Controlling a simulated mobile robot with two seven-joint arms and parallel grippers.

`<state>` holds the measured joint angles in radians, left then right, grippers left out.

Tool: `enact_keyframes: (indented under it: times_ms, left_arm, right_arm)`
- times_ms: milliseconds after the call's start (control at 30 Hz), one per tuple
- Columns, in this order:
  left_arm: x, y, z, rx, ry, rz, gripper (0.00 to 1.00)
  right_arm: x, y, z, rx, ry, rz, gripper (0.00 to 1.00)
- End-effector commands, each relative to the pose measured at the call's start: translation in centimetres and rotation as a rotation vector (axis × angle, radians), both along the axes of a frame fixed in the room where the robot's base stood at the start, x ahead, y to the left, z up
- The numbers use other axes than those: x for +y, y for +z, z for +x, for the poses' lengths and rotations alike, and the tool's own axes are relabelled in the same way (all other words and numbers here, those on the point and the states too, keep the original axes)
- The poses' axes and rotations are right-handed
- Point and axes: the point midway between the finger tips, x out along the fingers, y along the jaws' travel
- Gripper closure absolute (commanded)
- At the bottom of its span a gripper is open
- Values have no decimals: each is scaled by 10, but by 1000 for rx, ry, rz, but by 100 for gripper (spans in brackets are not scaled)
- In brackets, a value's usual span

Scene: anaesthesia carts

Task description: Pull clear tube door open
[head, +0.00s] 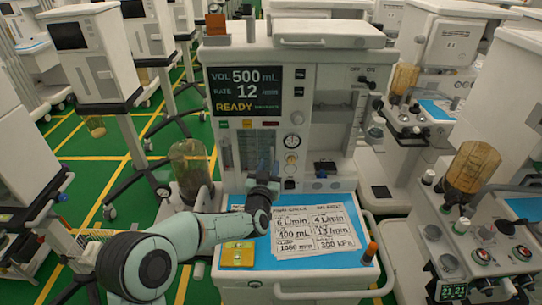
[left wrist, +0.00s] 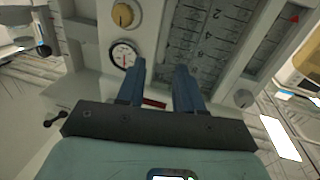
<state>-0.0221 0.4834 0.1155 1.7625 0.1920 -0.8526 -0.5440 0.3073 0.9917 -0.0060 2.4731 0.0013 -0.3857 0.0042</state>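The cart's clear tube panel (head: 256,146), with scale markings, is on the front of the central anaesthesia cart, below the screen. In the left wrist view the marked panel (left wrist: 207,30) fills the upper middle, with a white upright frame to its right. I cannot make out a handle. My left gripper (head: 268,170) is in front of the panel's lower part. In the left wrist view its two blue fingers (left wrist: 160,72) stand apart with a gap between them and nothing visibly held. I cannot tell whether they touch the panel. My right gripper is not in view.
A round gauge (head: 292,141) is right of the panel. A blue work surface (head: 262,250) below carries printed cards (head: 308,228) and a yellow pad (head: 238,254). A clear canister (head: 190,168) stands left of the cart. Other carts stand close on the right.

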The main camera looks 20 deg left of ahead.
Motion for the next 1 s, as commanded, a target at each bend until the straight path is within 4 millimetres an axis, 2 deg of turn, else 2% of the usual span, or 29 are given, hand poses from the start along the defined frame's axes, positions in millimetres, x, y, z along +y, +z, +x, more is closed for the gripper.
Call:
enact_keyframes:
  times_ms: [33,200,600,633,700,733,1000]
  left_arm:
    - [1,3,11,-2,1,-1,64]
    - [2,2,31,-1,0,-1,64]
    - [3,-1,37,0,0,-1,64]
    - [3,-1,37,0,0,-1,71]
    - [3,0,37,0,0,-1,93]
    - [3,0,37,0,0,-1,100]
    - [3,0,37,0,-1,0,100]
  right_arm:
    - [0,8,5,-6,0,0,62]
    - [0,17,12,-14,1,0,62]
    - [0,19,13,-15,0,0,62]
    - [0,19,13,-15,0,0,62]
    - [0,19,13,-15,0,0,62]
    - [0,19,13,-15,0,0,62]
    - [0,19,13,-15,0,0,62]
